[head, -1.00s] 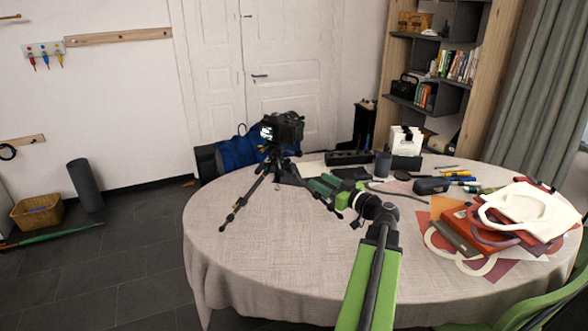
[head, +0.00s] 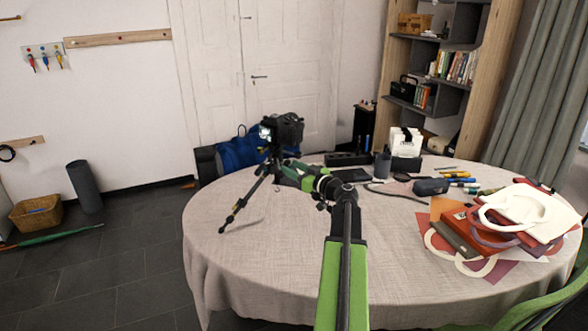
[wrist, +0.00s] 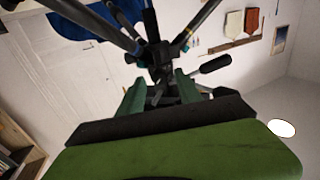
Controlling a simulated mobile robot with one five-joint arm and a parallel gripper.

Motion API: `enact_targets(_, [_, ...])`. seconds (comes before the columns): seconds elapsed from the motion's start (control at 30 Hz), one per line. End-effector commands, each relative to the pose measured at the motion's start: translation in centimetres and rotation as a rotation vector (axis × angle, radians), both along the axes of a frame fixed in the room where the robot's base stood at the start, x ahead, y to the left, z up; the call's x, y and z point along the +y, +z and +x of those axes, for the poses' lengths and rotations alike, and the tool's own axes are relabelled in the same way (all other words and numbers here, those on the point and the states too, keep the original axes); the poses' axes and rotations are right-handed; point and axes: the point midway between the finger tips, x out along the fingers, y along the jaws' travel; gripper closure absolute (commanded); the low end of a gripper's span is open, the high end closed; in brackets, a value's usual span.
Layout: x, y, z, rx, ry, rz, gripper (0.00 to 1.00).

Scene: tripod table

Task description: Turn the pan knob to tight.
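A black camera (head: 287,128) sits on a black tripod (head: 240,205) on the round table. In the wrist view the tripod head (wrist: 160,68) shows just beyond my gripper, with a dark handle (wrist: 214,64) sticking out to the right. My gripper (wrist: 160,92) has its two green fingers apart, with small dark tripod parts seen between or behind them. I cannot clearly pick out the pan knob or tell whether a finger touches it. In the head view my gripper (head: 288,173) is at the tripod just below the camera, and my arm hides part of the legs.
The round table (head: 270,260) has a clear front left area. Bags (head: 505,225) lie at its right, with a dark case (head: 430,187) and pens behind them. A holder with white cards (head: 405,145) stands at the back. A blue backpack (head: 238,152) is behind the tripod.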

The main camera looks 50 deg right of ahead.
Motion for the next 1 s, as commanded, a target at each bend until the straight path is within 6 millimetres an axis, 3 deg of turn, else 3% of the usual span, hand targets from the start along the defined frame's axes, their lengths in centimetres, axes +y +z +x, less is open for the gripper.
enact_targets(0.03, [0.01, 0.00, -0.01, 0.000, 0.000, 0.000, 0.67])
enact_targets(0.3, [0.02, 0.00, -0.01, 0.000, 0.001, 0.000, 1.00])
enact_targets(0.93, [0.03, 0.00, 0.01, -0.007, 0.001, 0.130, 1.00])
enact_targets(0.97, [0.03, 0.00, 0.01, -0.007, 0.001, 0.130, 0.76])
enact_targets(1.0, [0.03, 0.00, 0.01, -0.007, 0.001, 0.130, 0.71])
